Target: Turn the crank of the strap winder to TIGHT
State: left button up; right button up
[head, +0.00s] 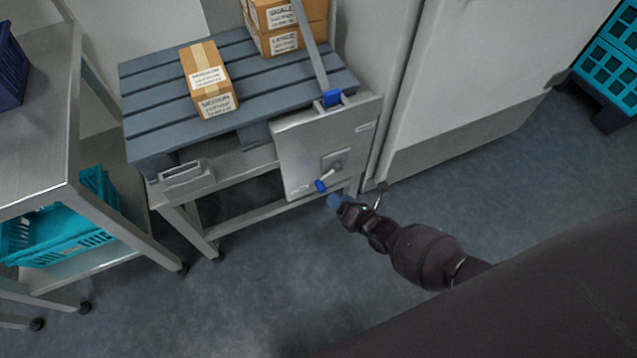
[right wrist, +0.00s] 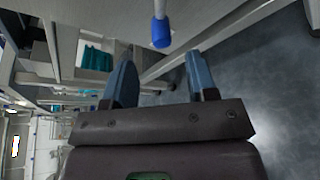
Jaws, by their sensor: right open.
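The strap winder is a pale grey panel (head: 300,145) on the front of the pallet stand. Its crank (head: 329,177) is a short metal arm with a blue knob (head: 320,186), pointing down and left. A blue strap buckle (head: 332,97) sits at the panel's top. In the right wrist view the blue knob (right wrist: 161,33) is ahead of the fingers, centred a little above the gap between them. My right gripper (head: 334,201) is open and empty, close below the knob and apart from it; its blue fingers show in the wrist view (right wrist: 163,85). The panel's lettering is too small to read.
A slatted grey pallet (head: 155,75) carries cardboard boxes (head: 208,80). A grey strap (head: 308,45) runs over the back boxes. A steel table (head: 45,130) with a teal crate (head: 60,240) below stands left. Floor in front is clear.

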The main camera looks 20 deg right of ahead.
aim_at(325, 191)
jog(key=b+x, duration=0.1)
jog(key=x, duration=0.3)
jog(key=b+x, duration=0.1)
jog(key=x, duration=0.2)
jog(key=shift+a+f+b, duration=0.1)
jog(key=shift+f+b, duration=0.2)
jog(key=shift+w+a+r, duration=0.1)
jog(key=shift+w+a, duration=0.05)
jog(key=shift+w, duration=0.55)
grip_shut()
